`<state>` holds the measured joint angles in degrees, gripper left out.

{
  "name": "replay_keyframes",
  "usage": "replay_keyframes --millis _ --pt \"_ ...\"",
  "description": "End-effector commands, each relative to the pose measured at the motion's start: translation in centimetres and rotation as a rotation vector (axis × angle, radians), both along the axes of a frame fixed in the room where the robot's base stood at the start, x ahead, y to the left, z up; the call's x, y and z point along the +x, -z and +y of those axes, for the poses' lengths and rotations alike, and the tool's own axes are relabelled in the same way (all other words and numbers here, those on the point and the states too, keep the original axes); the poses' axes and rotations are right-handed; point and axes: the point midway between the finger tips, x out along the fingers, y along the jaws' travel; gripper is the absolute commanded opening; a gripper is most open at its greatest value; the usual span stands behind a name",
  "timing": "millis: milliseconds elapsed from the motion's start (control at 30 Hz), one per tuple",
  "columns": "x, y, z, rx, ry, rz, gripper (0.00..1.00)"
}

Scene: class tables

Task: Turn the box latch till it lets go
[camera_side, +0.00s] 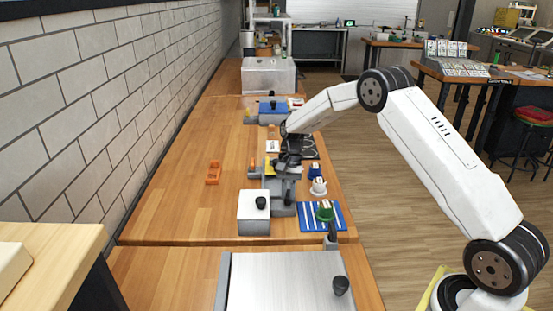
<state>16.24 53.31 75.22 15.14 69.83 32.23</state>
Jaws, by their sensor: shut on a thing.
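My gripper (289,193) points down over the middle of the wooden table, low behind a small white-topped box (246,226) with a black knob (261,203). Its fingers are small and dark in this view and look closed on a part of a grey fixture (281,210) beside that box. I take this part to be the latch, but the fingers mostly hide it. Its turn angle cannot be made out. The black knob on the white top stands apart, to the left of the fingers.
A blue-striped mat (311,223) with a green cup (325,211) lies right of the fixture. A white cup (318,186) and a blue cup (315,171) stand behind it. An orange-red holder (213,172) sits left. The table's left side is mostly clear.

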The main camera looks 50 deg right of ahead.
Motion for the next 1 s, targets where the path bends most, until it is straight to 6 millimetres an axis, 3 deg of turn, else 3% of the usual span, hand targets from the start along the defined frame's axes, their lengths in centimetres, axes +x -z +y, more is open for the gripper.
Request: replay_keyframes --millis 300,767,800,867,1000 --pt "0.05 -0.03 -0.06 -0.002 -0.126 -0.002 0.0" --pt "0.04 -0.04 -0.07 -0.002 -0.142 -0.002 0.0" --pt "0.04 -0.03 -0.07 -0.002 -0.142 -0.002 0.32" --pt "0.04 -0.04 -0.06 -0.002 -0.14 -0.002 0.51" --pt "0.03 -0.02 -0.04 -0.001 -0.14 -0.002 0.54"
